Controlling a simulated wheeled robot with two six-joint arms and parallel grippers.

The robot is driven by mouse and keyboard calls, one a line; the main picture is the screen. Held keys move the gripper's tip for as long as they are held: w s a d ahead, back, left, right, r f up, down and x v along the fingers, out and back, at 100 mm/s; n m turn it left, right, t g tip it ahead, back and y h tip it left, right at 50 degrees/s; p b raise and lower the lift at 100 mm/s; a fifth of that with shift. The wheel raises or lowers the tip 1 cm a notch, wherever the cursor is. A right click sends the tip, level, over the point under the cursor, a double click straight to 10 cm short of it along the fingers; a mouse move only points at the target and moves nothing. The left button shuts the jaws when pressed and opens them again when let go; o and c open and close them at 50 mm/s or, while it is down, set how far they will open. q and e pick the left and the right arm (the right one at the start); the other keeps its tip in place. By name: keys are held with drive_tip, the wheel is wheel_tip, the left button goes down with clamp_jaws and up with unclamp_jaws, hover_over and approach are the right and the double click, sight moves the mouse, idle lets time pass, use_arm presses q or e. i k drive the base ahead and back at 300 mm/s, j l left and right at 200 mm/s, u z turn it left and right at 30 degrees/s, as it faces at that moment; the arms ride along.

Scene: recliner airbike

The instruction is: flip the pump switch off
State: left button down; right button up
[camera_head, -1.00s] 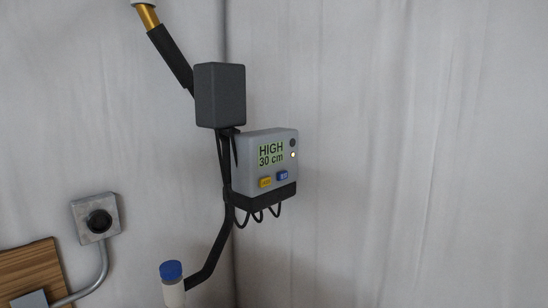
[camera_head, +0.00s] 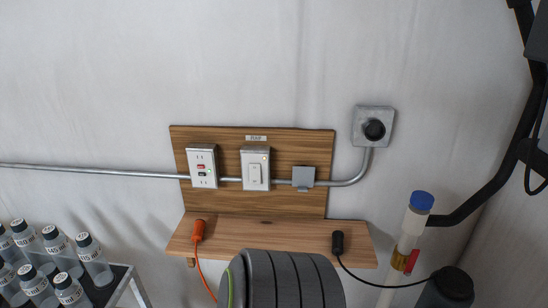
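The pump switch (camera_head: 255,173) is a white rocker in a pale plate, mounted on an upright wooden board (camera_head: 230,140) on the wall. A small label (camera_head: 256,138) above it appears to read PUMP. A small light shows near the top of the switch plate. Which way the rocker is tipped is too small to tell. Neither of my grippers is in the head view.
Left of the switch is an outlet (camera_head: 202,166); right of it is a grey covered box (camera_head: 303,177). A wooden shelf (camera_head: 270,236) juts out below, with an orange plug (camera_head: 198,230) and a black plug (camera_head: 338,243). A dark ribbed cylinder (camera_head: 285,282) stands in front. Bottles (camera_head: 92,260) fill the lower left.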

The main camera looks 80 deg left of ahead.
sight(255, 170)
drive_tip(key=u, duration=2.85)
